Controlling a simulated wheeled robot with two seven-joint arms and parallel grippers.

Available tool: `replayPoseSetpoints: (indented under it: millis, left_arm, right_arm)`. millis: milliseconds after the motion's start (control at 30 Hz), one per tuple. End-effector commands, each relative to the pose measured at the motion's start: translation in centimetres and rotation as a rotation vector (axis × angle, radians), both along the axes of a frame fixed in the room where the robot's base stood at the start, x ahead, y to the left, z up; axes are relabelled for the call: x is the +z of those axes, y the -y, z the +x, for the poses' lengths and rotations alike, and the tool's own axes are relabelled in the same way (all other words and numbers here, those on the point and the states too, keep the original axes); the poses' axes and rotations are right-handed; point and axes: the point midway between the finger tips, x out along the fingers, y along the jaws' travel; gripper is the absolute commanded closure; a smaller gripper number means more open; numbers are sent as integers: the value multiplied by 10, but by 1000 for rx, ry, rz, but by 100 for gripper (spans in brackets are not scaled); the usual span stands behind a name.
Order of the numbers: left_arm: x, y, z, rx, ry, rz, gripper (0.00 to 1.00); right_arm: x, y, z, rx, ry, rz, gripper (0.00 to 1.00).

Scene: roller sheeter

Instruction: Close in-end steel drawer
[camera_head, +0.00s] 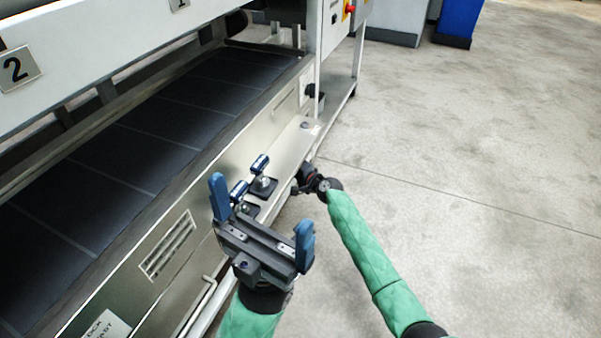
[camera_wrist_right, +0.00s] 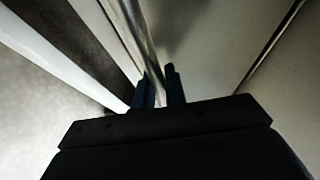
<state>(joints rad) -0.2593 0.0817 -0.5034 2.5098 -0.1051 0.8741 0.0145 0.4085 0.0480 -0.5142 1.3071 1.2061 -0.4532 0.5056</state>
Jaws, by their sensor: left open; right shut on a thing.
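In the right wrist view, my right gripper (camera_wrist_right: 161,84) is shut on a thin metal bar (camera_wrist_right: 146,42), which looks like a handle. A smooth steel face (camera_wrist_right: 205,45) with a dark seam fills the right of that view; whether it is the in-end drawer I cannot tell. In the head view, my right gripper (camera_head: 299,186) is low beside the machine's steel side, its fingertips hard to see. My left gripper (camera_head: 262,212) is open and empty, in front of the steel side panel (camera_head: 222,172). It hides part of the panel and the lower ledge.
A dark conveyor belt (camera_head: 165,115) runs along the machine under a white beam with a "2" plate (camera_head: 20,68). Two small blue-topped fittings (camera_head: 262,165) stand near my left gripper. The concrete floor (camera_head: 470,150) on the right is clear. A blue box (camera_head: 459,20) stands far back.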

Motion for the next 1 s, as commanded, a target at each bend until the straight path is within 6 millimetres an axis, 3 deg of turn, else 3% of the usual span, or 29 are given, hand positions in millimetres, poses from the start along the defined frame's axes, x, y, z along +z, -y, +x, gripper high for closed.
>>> replayPoseSetpoints:
  millis: [300,333,433,800,1000]
  left_arm:
    - [0,0,0,0,0,1,0]
    - [0,0,0,0,0,1,0]
    - [-1,0,0,0,0,1,0]
    - [1,0,0,0,0,1,0]
    - [10,-1,0,-4,0,-6,0]
  right_arm:
    - [0,-4,1,1,1,0,100]
    - [0,-4,1,1,1,0,84]
    - [0,-4,1,1,1,0,66]
    - [3,-2,0,0,3,2,66]
    - [6,14,-13,-1,1,-1,66]
